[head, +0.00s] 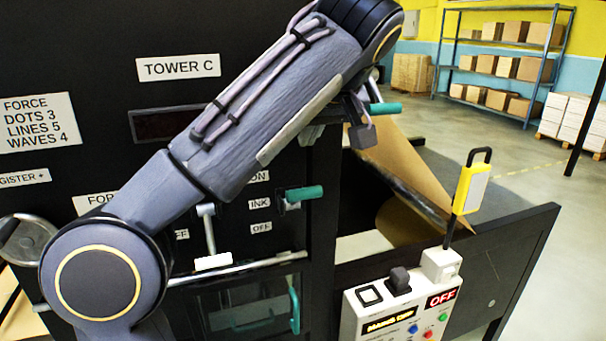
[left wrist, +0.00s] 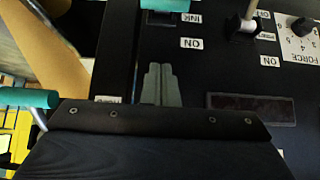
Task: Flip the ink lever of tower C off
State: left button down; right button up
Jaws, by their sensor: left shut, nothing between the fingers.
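The TOWER C sign (head: 178,67) is on the black panel. The ink lever (head: 303,193), with a teal handle, is right of the ON, INK and OFF labels. I cannot tell its setting for sure. Its teal handle also shows at the top edge of the left wrist view (left wrist: 166,5), beside the INK label (left wrist: 190,17). My left gripper (head: 310,137) is above the lever, mostly behind my forearm. In the left wrist view its grey fingers (left wrist: 159,72) are together and empty, pointing toward the lever and apart from it. My right gripper is not in view.
Another teal handle (head: 384,108) sticks out right of my left wrist. A brown paper web (head: 405,165) runs down behind it. A control box (head: 402,302) with a yellow-topped post stands at lower right. A metal bar (head: 240,268) crosses the panel below the lever.

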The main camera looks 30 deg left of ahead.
aim_at(299, 198)
pick_arm(q)
jog(key=shift+a, duration=0.1)
jog(key=x, duration=1)
jog(key=shift+f, duration=0.1)
jog(key=s+d, duration=0.1)
jog(key=s+d+f, duration=0.1)
jog(key=shift+s+d, duration=0.15)
jog(key=shift+d, duration=0.2)
jog(key=shift+s+d, duration=0.1)
jog(key=shift+f, duration=0.1)
